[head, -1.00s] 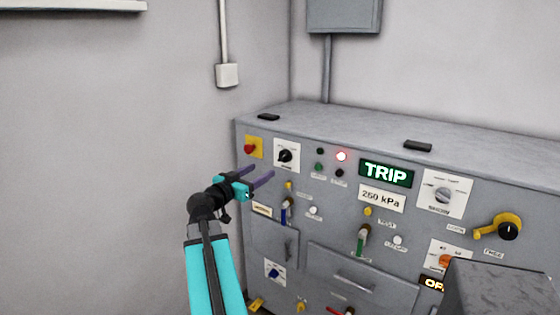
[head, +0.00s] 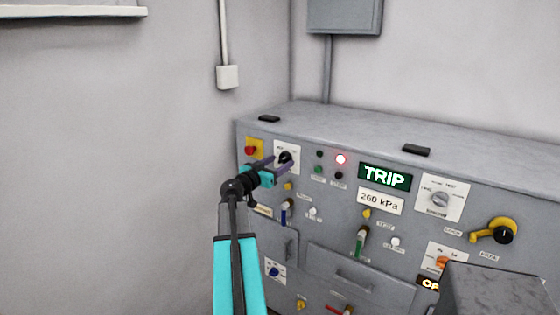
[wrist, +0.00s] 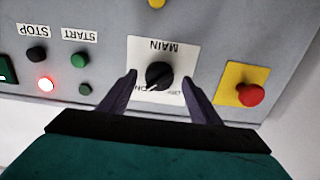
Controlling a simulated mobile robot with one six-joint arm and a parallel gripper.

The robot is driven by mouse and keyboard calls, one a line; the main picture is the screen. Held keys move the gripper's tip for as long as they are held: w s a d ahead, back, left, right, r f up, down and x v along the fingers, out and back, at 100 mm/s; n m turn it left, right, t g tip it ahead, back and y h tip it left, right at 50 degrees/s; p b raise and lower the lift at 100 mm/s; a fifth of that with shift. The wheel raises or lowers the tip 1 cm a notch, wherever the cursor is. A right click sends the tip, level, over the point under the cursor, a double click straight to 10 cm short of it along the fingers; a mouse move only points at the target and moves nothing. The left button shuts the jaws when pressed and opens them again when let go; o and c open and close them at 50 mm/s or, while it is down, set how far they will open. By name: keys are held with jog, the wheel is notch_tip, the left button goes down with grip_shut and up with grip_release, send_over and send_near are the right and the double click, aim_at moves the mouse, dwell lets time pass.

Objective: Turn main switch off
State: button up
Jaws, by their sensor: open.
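The main switch (head: 286,157) is a black rotary knob on a white plate at the upper left of the grey panel. In the wrist view the knob (wrist: 158,76) appears upside down, with the word MAIN and a partly hidden ON mark on its plate. My gripper (head: 282,162) is in front of the switch. In the wrist view my gripper (wrist: 160,78) has its two dark fingers apart, one on each side of the knob. The fingers do not visibly touch the knob; how deep they reach is unclear.
A red emergency button (wrist: 250,95) on a yellow plate sits close beside the switch. START (wrist: 84,60) and STOP (wrist: 37,55) buttons and a lit red lamp (wrist: 46,84) are on the other side. A TRIP display (head: 385,175) and a 260 kPa readout (head: 380,201) are further right.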

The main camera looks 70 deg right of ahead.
jog(key=shift+s+d, duration=0.15)
jog(key=shift+d, duration=0.55)
jog(key=c, duration=0.9)
jog(key=shift+a, duration=0.15)
jog(key=shift+c, duration=0.8)
